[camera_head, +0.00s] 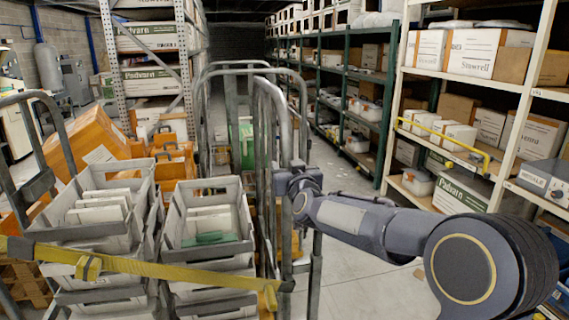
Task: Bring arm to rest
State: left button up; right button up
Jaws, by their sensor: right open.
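My right arm comes in from the lower right and reaches across to the middle of the view. My right gripper (294,180) is at its far end, small and dark, beside the grey metal uprights of a roll cage (262,150). It is open, and I see nothing held in it. I cannot tell whether it touches the cage bars. My left arm and left gripper are not in view.
Grey totes (208,225) with white items stand at the left behind a yellow strap (140,266). Orange cases (92,140) are behind them. A shelf rack (470,90) with cartons stands at right. The aisle floor (345,180) is clear.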

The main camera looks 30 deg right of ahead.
jog(key=v, duration=0.2)
jog(key=shift+s+a, duration=0.15)
jog(key=shift+s, duration=0.1)
dwell(0.3)
jog(key=s+a+f+g+y, duration=0.2)
jog(key=s+a+f+g, duration=0.2)
jog(key=s, duration=0.8)
jog(key=s+a+f+g+y, duration=0.3)
jog(key=s+f, duration=0.6)
jog(key=s, duration=0.3)
jog(key=s+a+f+g+y, duration=0.2)
jog(key=s+a+f+g, duration=0.3)
jog(key=s, duration=0.7)
jog(key=shift+s+a+f+n+y, duration=0.25)
jog(key=shift+a+f+n+y, duration=0.25)
jog(key=shift+f, duration=0.5)
jog(key=shift+a, duration=0.1)
